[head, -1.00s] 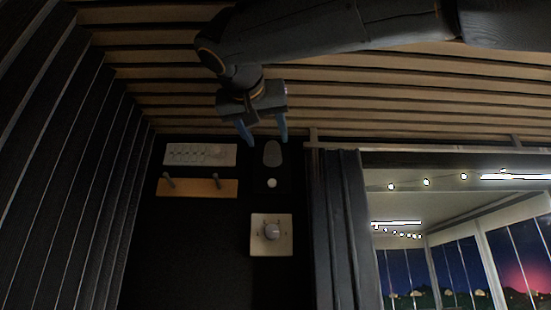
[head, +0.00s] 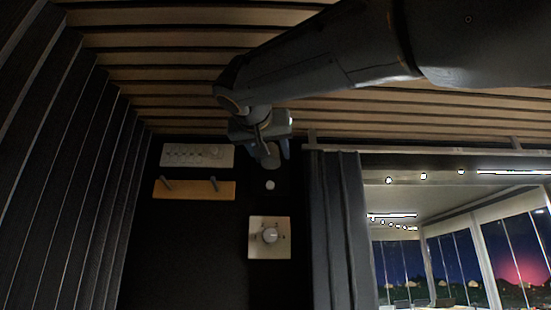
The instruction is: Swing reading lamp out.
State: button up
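The reading lamp appears to be the grey rounded piece (head: 273,160) on a dark wall plate, with a small white round button (head: 270,185) below it. My gripper (head: 277,156) is in front of the lamp's upper part and hides some of it. Its two bluish fingers point down, one on either side of the lamp, with a gap between them. I cannot tell whether they touch it.
A white switch panel (head: 198,155) and a wooden rail with two pegs (head: 194,190) are on the wall to the left. A square plate with a knob (head: 269,237) is below. A dark curtain (head: 341,230) hangs to the right, beside a window.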

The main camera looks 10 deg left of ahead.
jog(key=c, duration=0.8)
jog(key=shift+r+p, duration=0.15)
jog(key=shift+p, duration=0.4)
jog(key=shift+g+p, duration=0.4)
jog(key=shift+p, duration=0.6)
jog(key=shift+g, duration=0.3)
jog(key=o, duration=1.1)
jog(key=shift+c, duration=0.2)
